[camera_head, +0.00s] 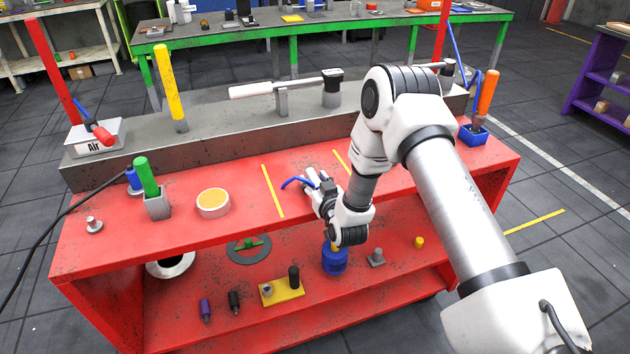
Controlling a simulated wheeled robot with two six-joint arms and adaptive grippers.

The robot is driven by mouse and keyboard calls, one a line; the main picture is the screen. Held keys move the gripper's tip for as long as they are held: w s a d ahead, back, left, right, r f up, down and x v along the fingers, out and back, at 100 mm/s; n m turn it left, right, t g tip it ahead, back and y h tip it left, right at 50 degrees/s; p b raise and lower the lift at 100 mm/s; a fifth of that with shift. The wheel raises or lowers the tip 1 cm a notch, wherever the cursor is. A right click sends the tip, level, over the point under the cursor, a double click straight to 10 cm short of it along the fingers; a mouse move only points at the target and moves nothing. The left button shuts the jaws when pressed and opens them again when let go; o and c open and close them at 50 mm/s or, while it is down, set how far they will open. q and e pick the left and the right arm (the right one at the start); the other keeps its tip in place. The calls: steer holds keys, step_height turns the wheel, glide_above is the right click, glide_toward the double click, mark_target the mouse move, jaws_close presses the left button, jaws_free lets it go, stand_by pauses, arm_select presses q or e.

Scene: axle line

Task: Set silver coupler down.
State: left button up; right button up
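My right gripper (314,184) reaches down over the middle of the red bench top, between two yellow lines. Small pale silver pieces show at its fingertips, but I cannot tell finger parts from a held coupler, nor whether the fingers are shut. A thin curved blue piece (294,182) lies just left of the fingertips. A small silver part (94,224) stands at the bench's left end, apart from the gripper. Another grey stepped part (376,257) stands on the lower shelf. I cannot tell which is the silver coupler. My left gripper is not in view.
On the red bench (240,232) stand a green-handled tool in a grey holder (157,207) and a round orange-topped dish (213,203). Behind is a raised grey beam (225,128) with a white rod (250,90). The lower shelf holds a blue cup (334,260) and a yellow plate (282,292).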

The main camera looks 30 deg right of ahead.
steer(key=shift+r, duration=0.2)
steer(key=shift+s+f, duration=0.1)
steer(key=shift+s, duration=0.2)
steer(key=b+v, duration=0.2)
steer(key=v, duration=0.9)
steer(key=s+a+f+n+g+y, duration=0.1)
steer(key=s+a+f+g, duration=0.3)
steer(key=s+f, duration=0.25)
steer(key=s+a+f+g+y, duration=0.1)
steer(key=s+a+f+g, duration=0.3)
steer(key=f, duration=0.3)
steer(key=s+a+f+n+g+y, duration=0.1)
steer(key=s+a+f+g+y, duration=0.15)
steer(key=s+f, duration=0.45)
steer(key=s+f+g, duration=0.1)
steer(key=s+g, duration=0.1)
steer(key=s, duration=0.3)
steer(key=s+a+f+g, duration=0.1)
steer(key=s+f+g, duration=0.1)
steer(key=s, duration=0.3)
steer(key=shift+a+f+g+h, duration=0.3)
steer(key=shift+g+h, duration=0.15)
steer(key=shift+g, duration=0.3)
